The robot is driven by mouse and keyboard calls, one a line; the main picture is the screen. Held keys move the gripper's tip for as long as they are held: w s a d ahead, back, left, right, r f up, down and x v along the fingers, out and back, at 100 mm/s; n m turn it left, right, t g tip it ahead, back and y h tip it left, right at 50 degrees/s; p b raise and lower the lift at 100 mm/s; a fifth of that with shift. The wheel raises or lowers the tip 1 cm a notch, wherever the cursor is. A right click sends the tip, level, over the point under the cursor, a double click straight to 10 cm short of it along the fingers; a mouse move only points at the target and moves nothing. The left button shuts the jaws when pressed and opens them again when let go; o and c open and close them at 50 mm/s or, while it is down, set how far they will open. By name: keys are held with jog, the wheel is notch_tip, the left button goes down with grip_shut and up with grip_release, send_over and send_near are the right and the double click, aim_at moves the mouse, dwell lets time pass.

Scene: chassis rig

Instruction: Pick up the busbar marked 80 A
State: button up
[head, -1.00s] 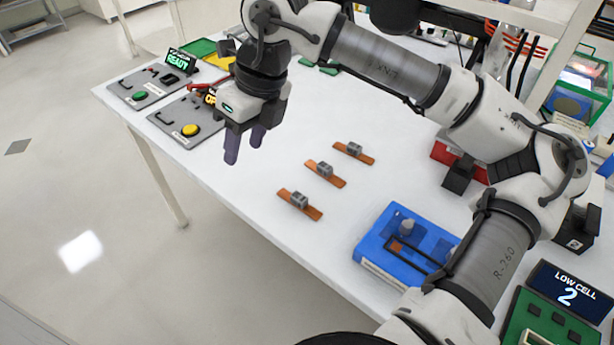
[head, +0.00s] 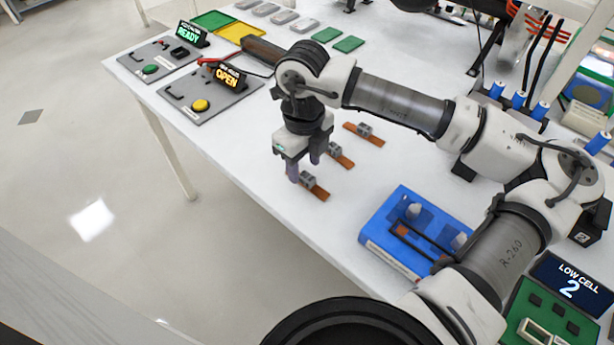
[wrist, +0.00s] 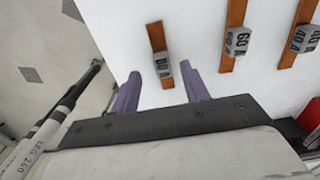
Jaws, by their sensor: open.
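Three copper busbars with grey marked blocks lie in a row on the white table. The one nearest the front edge (head: 318,191) also shows in the wrist view (wrist: 156,38); its mark is blurred there but looks like 80 A. The middle busbar (head: 345,161) reads 60 A in the wrist view (wrist: 235,15). The far busbar (head: 375,138) reads 40 A in the wrist view (wrist: 291,50). My gripper (head: 304,169) is open over the front busbar. In the wrist view this busbar's block shows between the purple fingers (wrist: 160,76); I cannot tell whether they touch it.
A blue fixture (head: 385,256) with pegs stands to the right. Grey panels with a READY sign (head: 192,34) and an OPEN sign (head: 230,75) are at the back left. The table's front edge runs close to the front busbar.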

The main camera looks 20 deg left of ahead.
aim_at(307, 176)
jog(key=shift+w+d+f+p, duration=0.1)
jog(key=shift+d+f+p, duration=0.1)
jog(key=shift+f, duration=0.65)
jog(key=shift+d+f+p, duration=0.1)
jog(key=shift+f+p, duration=0.05)
jog(key=shift+f, duration=0.7)
grip_shut()
jog(key=shift+r, duration=0.1)
